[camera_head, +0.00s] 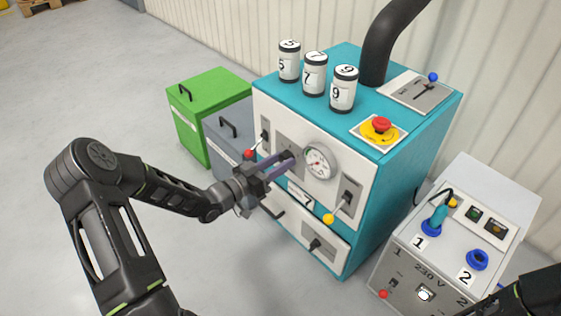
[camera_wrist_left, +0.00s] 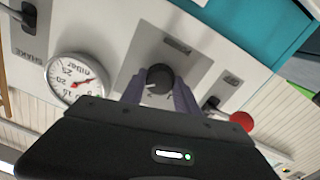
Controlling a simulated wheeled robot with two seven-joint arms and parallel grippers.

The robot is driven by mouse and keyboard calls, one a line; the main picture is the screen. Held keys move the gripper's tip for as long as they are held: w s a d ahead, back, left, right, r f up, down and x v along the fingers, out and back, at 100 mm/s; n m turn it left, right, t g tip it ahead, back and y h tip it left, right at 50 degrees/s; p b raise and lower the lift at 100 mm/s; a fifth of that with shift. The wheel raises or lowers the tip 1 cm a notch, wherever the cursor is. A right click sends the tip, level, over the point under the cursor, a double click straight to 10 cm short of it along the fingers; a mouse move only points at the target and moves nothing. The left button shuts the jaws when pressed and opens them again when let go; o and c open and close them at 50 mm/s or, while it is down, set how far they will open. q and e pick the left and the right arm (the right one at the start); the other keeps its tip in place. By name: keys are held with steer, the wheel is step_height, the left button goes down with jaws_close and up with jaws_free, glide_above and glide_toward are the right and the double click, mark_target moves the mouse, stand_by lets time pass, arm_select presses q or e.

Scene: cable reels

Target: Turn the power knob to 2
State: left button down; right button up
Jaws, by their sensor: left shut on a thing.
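The power knob (camera_wrist_left: 159,78) is a round black knob on a grey plate on the machine's white front panel. In the head view the knob (camera_head: 288,155) is mostly covered by my fingers. My left gripper (camera_head: 283,162) reaches the panel from the left, and its two purple-grey fingers are shut on the knob. In the wrist view the fingers of my left gripper (camera_wrist_left: 160,92) stand on either side of the knob. The scale marks around the knob are too small or hidden to read. My right gripper is out of view; part of my right arm shows at the lower right.
A round pressure gauge (camera_head: 319,161) sits right beside the knob. A red-ball lever (camera_head: 250,154) and a yellow-ball lever (camera_head: 329,218) stick out of the panel close by. A red emergency button (camera_head: 381,125) is on top. A grey socket box (camera_head: 424,262) stands to the right.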

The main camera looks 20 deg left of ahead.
arm_select(q)
steer(key=shift+n, duration=0.3)
steer(key=shift+n+p, duration=0.7)
steer(key=shift+n, duration=0.1)
steer(key=shift+n+p, duration=0.55)
steer(key=shift+n, duration=0.65)
steer(key=n+p, duration=0.1)
steer(key=n, duration=0.2)
steer(key=shift+n+p, duration=0.3)
steer(key=shift+n, duration=0.9)
steer(key=shift+f, duration=0.1)
steer(key=c, duration=0.9)
jaws_free()
steer(key=shift+s, duration=0.1)
